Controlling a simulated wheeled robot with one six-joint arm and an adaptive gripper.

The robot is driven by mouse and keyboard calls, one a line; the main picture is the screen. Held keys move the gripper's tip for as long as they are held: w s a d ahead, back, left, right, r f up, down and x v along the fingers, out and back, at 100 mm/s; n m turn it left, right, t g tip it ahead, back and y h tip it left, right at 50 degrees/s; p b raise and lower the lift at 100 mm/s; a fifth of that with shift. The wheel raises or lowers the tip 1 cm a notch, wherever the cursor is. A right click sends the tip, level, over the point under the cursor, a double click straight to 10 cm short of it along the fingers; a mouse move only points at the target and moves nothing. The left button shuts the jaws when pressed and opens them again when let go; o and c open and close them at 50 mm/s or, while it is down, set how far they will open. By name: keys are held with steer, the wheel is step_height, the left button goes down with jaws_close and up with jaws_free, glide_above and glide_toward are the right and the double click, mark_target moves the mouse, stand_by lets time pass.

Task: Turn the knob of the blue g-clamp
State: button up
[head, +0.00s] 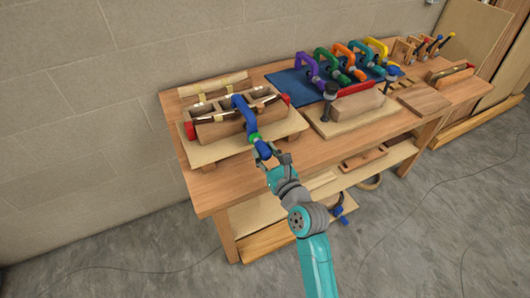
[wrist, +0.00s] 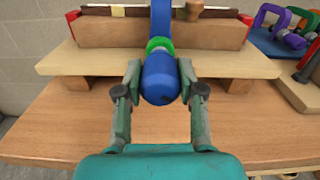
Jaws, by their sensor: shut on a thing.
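The blue g-clamp (head: 240,108) sits over the wooden form at the left of the bench, and its frame also shows in the wrist view (wrist: 161,20). Its blue knob (wrist: 160,80) points toward me, with a green collar (wrist: 159,44) behind it. My gripper (wrist: 160,88) has one finger on each side of the knob and is shut on it. In the head view my gripper (head: 267,155) is at the front edge of the left board, and its fingers partly cover the knob (head: 263,149).
The wooden form (wrist: 104,33) rests on a pale board (wrist: 75,64) raised on blocks. To the right, several coloured clamps stand on a blue mat (head: 290,82). A second board (head: 343,124) carries a dark upright clamp (head: 327,106). The bench front (head: 240,185) is bare.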

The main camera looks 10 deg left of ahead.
steer(key=m, duration=0.4)
steer(key=shift+m, duration=0.4)
stand_by(0.4)
steer(key=o, duration=1.2)
steer(key=shift+c, duration=0.2)
steer(key=v, duration=1.2)
